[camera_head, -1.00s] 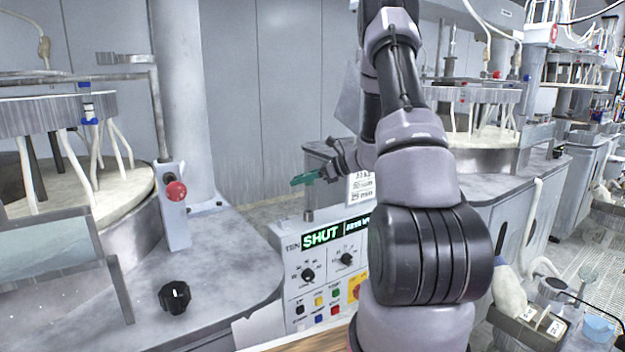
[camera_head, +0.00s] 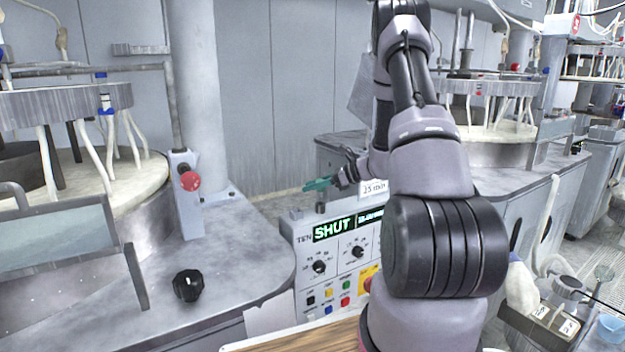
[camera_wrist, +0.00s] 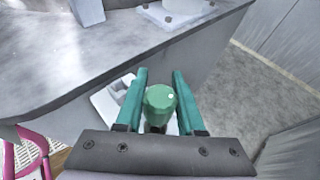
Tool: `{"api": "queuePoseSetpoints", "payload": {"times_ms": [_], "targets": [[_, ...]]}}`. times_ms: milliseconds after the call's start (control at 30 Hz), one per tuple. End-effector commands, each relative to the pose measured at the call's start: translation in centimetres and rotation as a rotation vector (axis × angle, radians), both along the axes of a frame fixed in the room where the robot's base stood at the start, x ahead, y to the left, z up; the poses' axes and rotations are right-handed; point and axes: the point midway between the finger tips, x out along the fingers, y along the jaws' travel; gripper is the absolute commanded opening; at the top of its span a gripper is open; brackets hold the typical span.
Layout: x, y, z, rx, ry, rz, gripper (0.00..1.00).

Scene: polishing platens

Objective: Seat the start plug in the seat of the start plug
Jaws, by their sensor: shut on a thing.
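My gripper (camera_head: 318,184) has green fingers and is just above the top of the control box (camera_head: 300,228). In the wrist view the fingers (camera_wrist: 160,92) are shut on a green round-topped plug (camera_wrist: 160,103), which I take as the start plug. A short dark post (camera_head: 320,207) stands on the box top right under my gripper. I cannot tell whether it is the seat, and no open seat shows clearly.
A grey worktop (camera_head: 235,270) with a black knob (camera_head: 187,286) and a red button post (camera_head: 190,181) lies to the left. The box display (camera_head: 333,228) reads SHUT.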

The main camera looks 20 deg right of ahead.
Motion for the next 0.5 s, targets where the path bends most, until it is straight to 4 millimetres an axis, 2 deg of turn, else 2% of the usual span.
{"api": "queuePoseSetpoints", "payload": {"times_ms": [200, 500], "targets": [[-0.01, 0.00, -0.90, 0.000, 0.000, 0.000, 0.00], [0.00, 0.00, -0.99, -0.001, -0.001, 0.000, 0.00]]}}
